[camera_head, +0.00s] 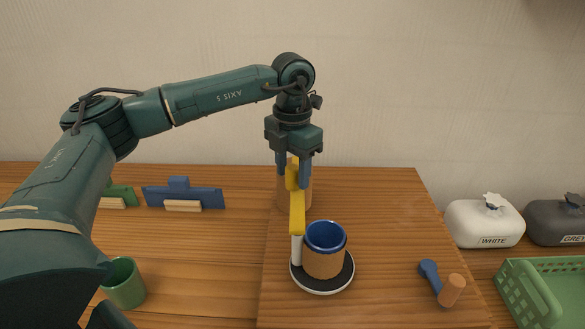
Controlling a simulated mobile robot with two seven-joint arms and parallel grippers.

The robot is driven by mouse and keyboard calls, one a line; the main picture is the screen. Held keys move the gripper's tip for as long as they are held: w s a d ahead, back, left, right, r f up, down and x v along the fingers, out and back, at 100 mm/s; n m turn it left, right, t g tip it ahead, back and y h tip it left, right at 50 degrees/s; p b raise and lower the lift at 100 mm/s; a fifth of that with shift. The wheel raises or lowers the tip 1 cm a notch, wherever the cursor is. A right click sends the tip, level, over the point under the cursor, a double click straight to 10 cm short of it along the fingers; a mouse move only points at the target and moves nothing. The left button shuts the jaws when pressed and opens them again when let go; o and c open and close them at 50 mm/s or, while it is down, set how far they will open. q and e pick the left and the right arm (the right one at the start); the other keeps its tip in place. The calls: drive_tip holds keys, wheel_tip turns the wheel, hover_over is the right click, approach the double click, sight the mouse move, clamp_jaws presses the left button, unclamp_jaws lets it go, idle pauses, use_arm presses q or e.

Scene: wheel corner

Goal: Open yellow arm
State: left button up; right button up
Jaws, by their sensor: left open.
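The yellow arm (297,220) sits on top of a short white post (296,250) and reaches away from me. The post stands on a round base (322,290) with a dark top and pale rim. A cup (324,262) with a blue inside and a cork-brown band stands on this base, to the right of the post. My left gripper (293,178) points down at the far end of the yellow arm. Its blue fingers are open, with the yellow end showing between them. I cannot tell whether they touch it. My right gripper is not in view.
A brown cylindrical thing (307,194) stands partly hidden behind my gripper. A green cup (124,283) and a blue wide tool (184,194) are left. A blue-headed tool (430,272), white container (484,222), grey container (558,222) and green basket (530,292) are right.

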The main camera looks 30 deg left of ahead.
use_arm(q)
clamp_jaws()
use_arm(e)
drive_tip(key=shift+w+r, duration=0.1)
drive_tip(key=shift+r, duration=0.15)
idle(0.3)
